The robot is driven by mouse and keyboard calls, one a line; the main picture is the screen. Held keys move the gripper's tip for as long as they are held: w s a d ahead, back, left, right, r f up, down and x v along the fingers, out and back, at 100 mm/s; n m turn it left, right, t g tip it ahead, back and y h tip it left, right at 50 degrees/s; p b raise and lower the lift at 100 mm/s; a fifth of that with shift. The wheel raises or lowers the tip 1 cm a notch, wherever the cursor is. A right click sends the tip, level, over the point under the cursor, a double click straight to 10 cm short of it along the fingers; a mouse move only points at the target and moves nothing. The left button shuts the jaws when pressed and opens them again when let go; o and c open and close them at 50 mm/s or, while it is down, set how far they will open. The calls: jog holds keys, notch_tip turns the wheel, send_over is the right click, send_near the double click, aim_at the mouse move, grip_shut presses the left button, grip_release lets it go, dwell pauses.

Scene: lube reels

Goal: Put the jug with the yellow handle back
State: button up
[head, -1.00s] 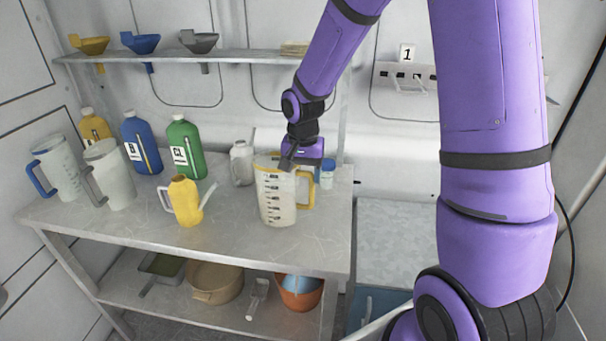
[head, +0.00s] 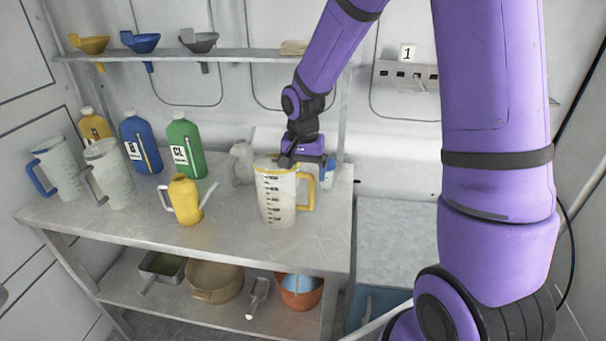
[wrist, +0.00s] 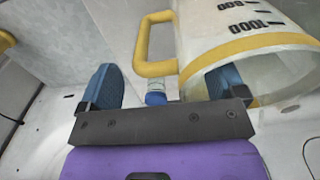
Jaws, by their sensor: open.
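The jug with the yellow handle (head: 275,203) stands upright on the bench, clear-walled with dark measuring marks and a yellow rim. Its handle (head: 309,192) points right; the jug's rim and wall (wrist: 243,46) fill the upper right of the wrist view. My gripper (head: 292,163) is open at the jug's top; its far side is partly hidden in the head view. In the wrist view my gripper (wrist: 163,86) has one blue finger left of the handle and the other at the jug's mouth, overlapping its rim. The handle (wrist: 150,48) lies ahead between them. I cannot tell whether they touch.
On the bench (head: 235,235) are a yellow can (head: 184,203), a grey-white container (head: 243,165), a small blue-labelled bottle (head: 327,172) behind the handle, two other jugs (head: 110,175) and several oil bottles (head: 187,145). Funnels (head: 140,42) hang from the shelf above.

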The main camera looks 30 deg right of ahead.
notch_tip(320, 180, up, 10)
jog(key=s+r+n+t, duration=0.2)
jog(key=s+r+n, duration=0.1)
jog(key=s+r, duration=0.75)
jog(key=s+d+r+n+t, duration=0.1)
jog(key=s+r+n+t, duration=0.2)
jog(key=s, duration=1.1)
jog(key=shift+s+n, duration=0.3)
jog(key=shift+n, duration=0.4)
jog(key=shift+d, duration=0.1)
dwell(3.0)
